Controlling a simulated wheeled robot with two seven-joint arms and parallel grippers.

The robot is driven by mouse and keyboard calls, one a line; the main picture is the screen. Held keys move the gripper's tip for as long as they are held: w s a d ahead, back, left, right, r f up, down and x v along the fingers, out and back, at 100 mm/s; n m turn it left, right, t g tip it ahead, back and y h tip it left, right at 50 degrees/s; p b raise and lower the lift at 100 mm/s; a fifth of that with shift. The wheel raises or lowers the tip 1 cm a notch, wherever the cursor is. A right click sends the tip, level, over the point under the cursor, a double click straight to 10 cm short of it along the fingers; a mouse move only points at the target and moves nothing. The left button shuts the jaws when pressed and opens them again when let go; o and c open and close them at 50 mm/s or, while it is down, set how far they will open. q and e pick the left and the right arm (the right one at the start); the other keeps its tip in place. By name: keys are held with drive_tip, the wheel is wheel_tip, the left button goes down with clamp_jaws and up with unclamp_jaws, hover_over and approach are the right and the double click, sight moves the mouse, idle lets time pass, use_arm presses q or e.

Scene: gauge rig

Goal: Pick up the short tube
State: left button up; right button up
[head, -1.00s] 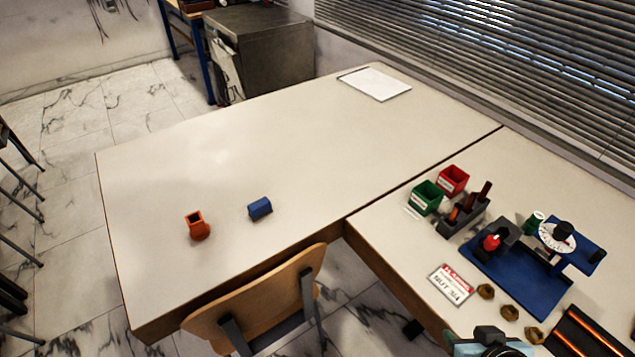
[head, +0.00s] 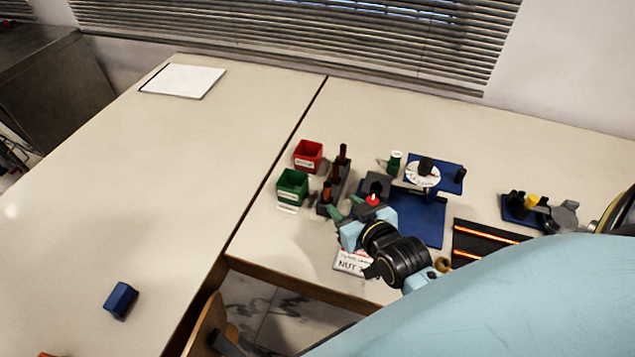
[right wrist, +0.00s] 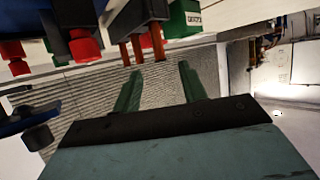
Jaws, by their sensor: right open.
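Several brown-orange tubes stand upright in a dark grey rack (head: 333,202) on the right-hand table. The front tube (head: 326,191) looks shorter than the back tube (head: 343,153); a middle tube (head: 335,171) stands between them. My right gripper (head: 345,208) is open and empty, with its green fingers just in front and right of the rack. In the right wrist view, the open fingers (right wrist: 160,68) point toward the tubes, and one tube (right wrist: 157,42) shows beyond the gap between the fingertips. No finger clearly touches a tube. My left gripper is not in view.
Left of the rack stand a green bin (head: 292,186) and a red bin (head: 307,155). A blue fixture (head: 430,222) with a red-tipped block and a white dial (head: 422,174) stands close on the right. A blue block (head: 121,300) lies on the left table, which is mostly clear.

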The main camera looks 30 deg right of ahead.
sight(329, 190)
drive_tip(key=x, duration=0.5)
drive_tip(key=shift+w+f+b, duration=0.2)
drive_tip(key=shift+w+b, duration=0.1)
drive_tip(key=shift+b, duration=0.1)
drive_tip(key=shift+b+x, duration=0.45)
drive_tip(key=shift+x, duration=2.5)
drive_tip(key=shift+d+r, duration=0.1)
drive_tip(key=shift+r, duration=0.05)
drive_tip(key=shift+c, duration=0.4)
clamp_jaws()
